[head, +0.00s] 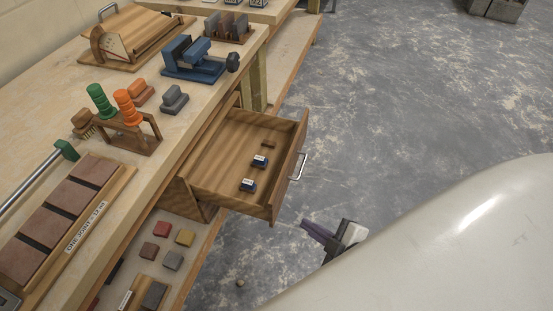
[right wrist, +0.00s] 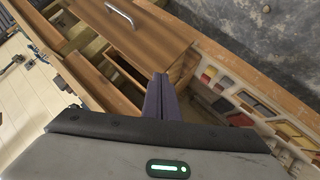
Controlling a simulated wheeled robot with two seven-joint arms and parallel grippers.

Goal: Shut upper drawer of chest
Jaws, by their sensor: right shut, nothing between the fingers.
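The drawer (head: 232,165) under the workbench is pulled well out in the head view, its inside showing. Its wooden front has a metal bar handle (head: 298,166). The drawer front (right wrist: 135,42) and handle (right wrist: 120,14) also show in the right wrist view. My right gripper (head: 306,225) is shut and empty, in front of the drawer and a little to the right of its near corner, apart from it in the head view. Its dark fingers (right wrist: 160,88) are together in the wrist view. Most of the chest body is hidden under the benchtop. My left gripper is out of view.
Two small blue-and-white boxes (head: 260,161) and a brown block (head: 268,144) lie in the drawer. The benchtop holds a blue vise (head: 195,58), orange- and green-handled tools (head: 127,108) and sanding blocks (head: 72,196). Coloured blocks (head: 173,260) lie on the shelf below.

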